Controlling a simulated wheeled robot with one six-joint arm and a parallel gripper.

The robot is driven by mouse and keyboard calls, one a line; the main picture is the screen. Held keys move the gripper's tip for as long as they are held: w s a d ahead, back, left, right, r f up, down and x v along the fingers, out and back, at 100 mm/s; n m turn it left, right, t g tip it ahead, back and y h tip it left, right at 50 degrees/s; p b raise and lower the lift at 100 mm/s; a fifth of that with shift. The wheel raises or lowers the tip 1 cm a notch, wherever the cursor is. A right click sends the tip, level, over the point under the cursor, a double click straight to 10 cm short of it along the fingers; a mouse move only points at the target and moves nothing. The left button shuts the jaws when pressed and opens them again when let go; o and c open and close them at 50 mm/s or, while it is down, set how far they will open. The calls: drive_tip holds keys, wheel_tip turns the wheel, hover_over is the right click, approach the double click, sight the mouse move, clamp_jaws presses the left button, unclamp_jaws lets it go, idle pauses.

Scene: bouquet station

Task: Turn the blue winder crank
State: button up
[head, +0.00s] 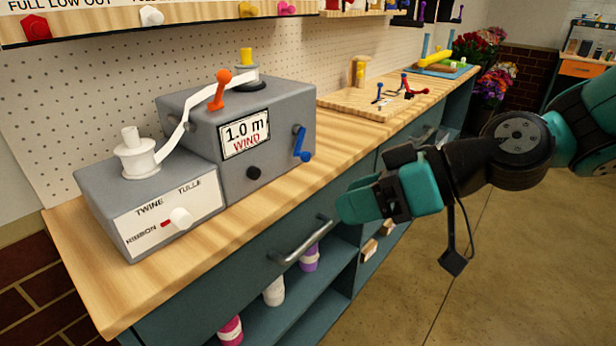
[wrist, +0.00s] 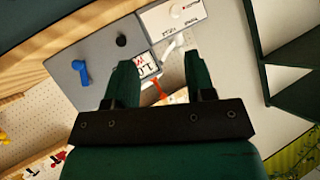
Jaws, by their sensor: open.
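The blue winder crank (head: 301,145) is on the front face of the grey winder box (head: 193,112), right of a sign reading "1.0 m WIND". Its knob end hangs low. In the wrist view the blue crank (wrist: 81,73) is left of both fingers. My gripper (head: 350,204) is in front of the counter, right of and lower than the crank in the head view, and apart from it. In the wrist view my gripper (wrist: 165,75) has its two green fingers spread with nothing between them touching.
A black knob (head: 254,172) sits below the sign. A white selector knob (head: 181,217) is on the lower grey box at left. An orange lever (head: 219,90) stands on top. A drawer handle (head: 302,243) juts out below the counter (head: 240,222). A wooden board (head: 362,101) lies behind.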

drive_tip(key=w+d+f+m+t+y+b, duration=0.1)
drive_tip(key=w+f+t+y+b, duration=0.3)
drive_tip(key=w, duration=0.4)
drive_tip(key=m+t+h, duration=0.2)
drive_tip(key=t, duration=0.3)
approach(309, 159)
drive_tip(key=p+x, duration=0.2)
drive_tip(key=p, duration=0.2)
drive_tip(key=r+p+x, duration=0.1)
drive_tip(key=p+x, duration=0.1)
drive_tip(key=p, duration=0.3)
drive_tip(key=p+x, duration=0.1)
drive_tip(key=x, duration=0.2)
drive_tip(key=p+x, duration=0.1)
drive_tip(key=x, duration=0.1)
drive_tip(key=f+x, duration=0.1)
drive_tip(key=x, duration=0.2)
drive_tip(key=shift+w+a+p, duration=0.15)
drive_tip(key=shift+a+p, duration=0.05)
drive_tip(key=shift+p, duration=0.2)
drive_tip(key=c, duration=0.9)
